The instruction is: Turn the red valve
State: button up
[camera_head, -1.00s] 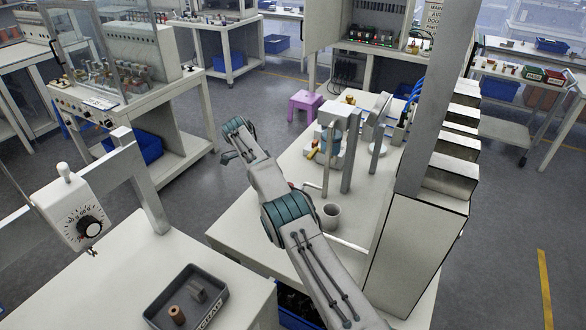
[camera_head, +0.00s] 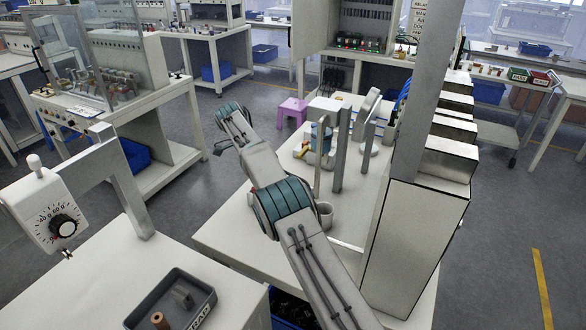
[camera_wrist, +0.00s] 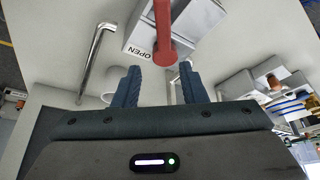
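The red valve (camera_wrist: 164,35) shows at the top middle of the wrist view. Its red lever points down the picture and ends in a rounded red end, beside a grey block marked OPEN (camera_wrist: 138,52). My gripper (camera_wrist: 160,82) is open, with its two dark blue fingers apart. The rounded red end lies ahead of the gap between the fingertips; I cannot tell whether it is between them. Nothing is held. In the head view, I cannot make out the red valve or my gripper's fingers.
A bent metal pipe (camera_wrist: 93,58) stands left of the valve in the wrist view. In the head view, a grey cup (camera_head: 326,217) is partly behind my arm on the white bench (camera_head: 230,237). Upright metal posts (camera_head: 341,150) and a tall cabinet (camera_head: 410,245) stand right of my arm.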

jog(key=s+d+r+b, duration=0.1)
jog(key=d+r+b, duration=0.2)
jog(key=d, duration=0.6)
notch_tip(320, 180, up, 3)
jog(key=shift+s+f+b, duration=0.2)
jog(key=shift+s+b, duration=0.05)
jog(key=shift+b, duration=0.05)
